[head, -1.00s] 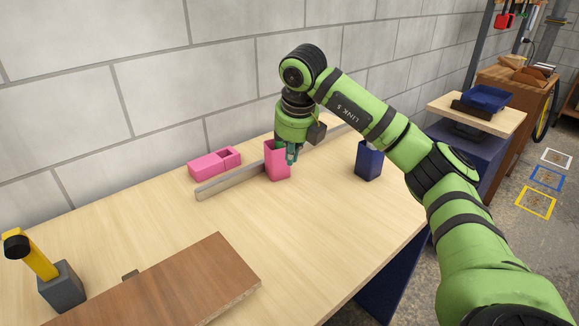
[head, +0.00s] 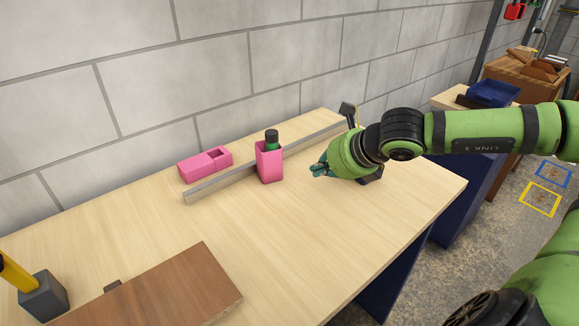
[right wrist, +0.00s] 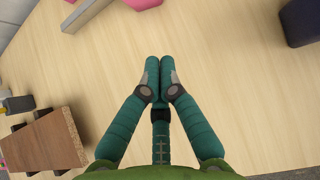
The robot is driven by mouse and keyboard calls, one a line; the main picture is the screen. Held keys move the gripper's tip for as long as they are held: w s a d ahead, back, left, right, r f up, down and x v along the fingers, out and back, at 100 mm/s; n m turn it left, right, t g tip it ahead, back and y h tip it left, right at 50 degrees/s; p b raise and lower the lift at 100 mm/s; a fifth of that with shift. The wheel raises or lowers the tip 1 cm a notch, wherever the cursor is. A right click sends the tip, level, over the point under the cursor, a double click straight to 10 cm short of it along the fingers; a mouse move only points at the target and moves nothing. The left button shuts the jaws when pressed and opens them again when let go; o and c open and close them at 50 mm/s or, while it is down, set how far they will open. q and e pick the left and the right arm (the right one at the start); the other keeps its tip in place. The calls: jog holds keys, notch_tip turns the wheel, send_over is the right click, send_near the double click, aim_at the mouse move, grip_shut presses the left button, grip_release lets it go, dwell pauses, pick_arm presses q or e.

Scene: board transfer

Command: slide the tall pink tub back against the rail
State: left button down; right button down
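The tall pink tub (head: 269,165) stands upright on the table at the front face of the long grey rail (head: 222,182). I cannot tell whether it touches the rail. A dark green, black-topped item (head: 272,140) sticks up out of it. My right gripper (head: 320,170) is to the right of the tub, apart from it and low over the table. In the right wrist view its fingertips (right wrist: 160,64) are together with nothing between them. There a pink part of the tub (right wrist: 143,3) and the rail (right wrist: 86,12) show at the top edge. My left gripper is out of view.
A low pink box (head: 205,165) lies behind the rail. A brown board (head: 150,290) and a grey block (head: 43,297) with a yellow piece are at the front left. The table's middle is clear.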

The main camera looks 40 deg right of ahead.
aim_at(280, 173)
jog(key=p+x, duration=0.2)
jog(key=x, duration=0.2)
jog(key=shift+w+f, duration=0.25)
jog(key=shift+w, duration=0.05)
jog(key=p+x, duration=0.1)
jog(key=x, duration=0.3)
jog(key=shift+w+f+p, duration=0.15)
jog(key=shift+w+p, duration=0.1)
jog(key=shift+p, duration=0.1)
jog(key=w+p, duration=0.1)
jog(key=w, duration=0.2)
jog(key=shift+w+a+p, duration=0.1)
jog(key=shift+a+p, duration=0.05)
jog(key=shift+p, duration=0.15)
jog(key=shift+w+f, duration=0.2)
jog(key=shift+w, duration=0.25)
